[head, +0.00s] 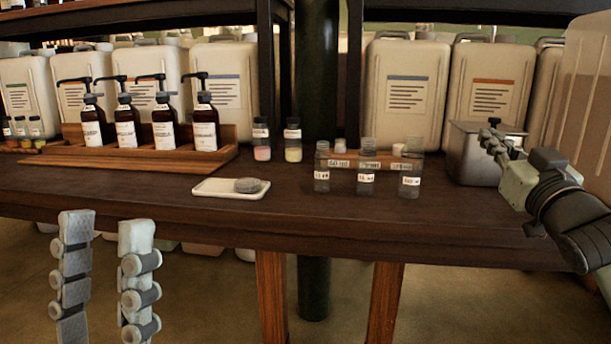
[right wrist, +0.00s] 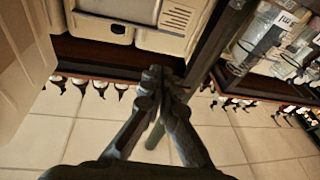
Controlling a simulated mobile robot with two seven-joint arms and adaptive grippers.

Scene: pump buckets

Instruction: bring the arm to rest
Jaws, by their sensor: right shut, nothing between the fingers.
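My right gripper (head: 488,135) comes in from the right of the head view, in front of a grey metal bin (head: 468,155). In the right wrist view its fingers (right wrist: 157,75) meet at the tips and hold nothing. Whether it touches the bin cannot be told.
On the dark table (head: 285,203) stand several pump bottles (head: 165,128) in a wooden rack, two small dark-capped bottles (head: 262,142), a white tray (head: 213,188) with a grey stone-like piece (head: 249,185), and clear vials (head: 366,178). White jugs (head: 404,85) stand behind. The front middle is clear.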

